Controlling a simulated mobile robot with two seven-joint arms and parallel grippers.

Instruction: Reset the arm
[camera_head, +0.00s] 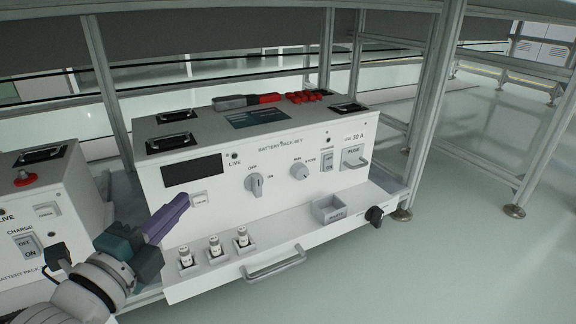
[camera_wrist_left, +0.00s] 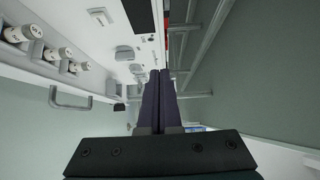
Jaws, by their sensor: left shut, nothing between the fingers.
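My left gripper (camera_head: 179,208) comes in from the lower left, in front of the left part of the white battery pack (camera_head: 221,228). Its purple fingers are together with nothing between them, and the tips lie just left of a small button (camera_head: 200,199) under the dark display in the picture. In the left wrist view the shut fingers (camera_wrist_left: 161,73) point along the battery pack's front panel (camera_wrist_left: 115,15). I cannot tell whether the tips touch the panel. My right gripper is not in view.
Several fuses (camera_head: 214,247) stand in holders on the front ledge, close to the left gripper. A drawer handle (camera_head: 274,265), a small grey bin (camera_head: 328,209) and a black knob (camera_head: 374,215) are further right. A second pack (camera_head: 75,207) stands at left. Floor at right is clear.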

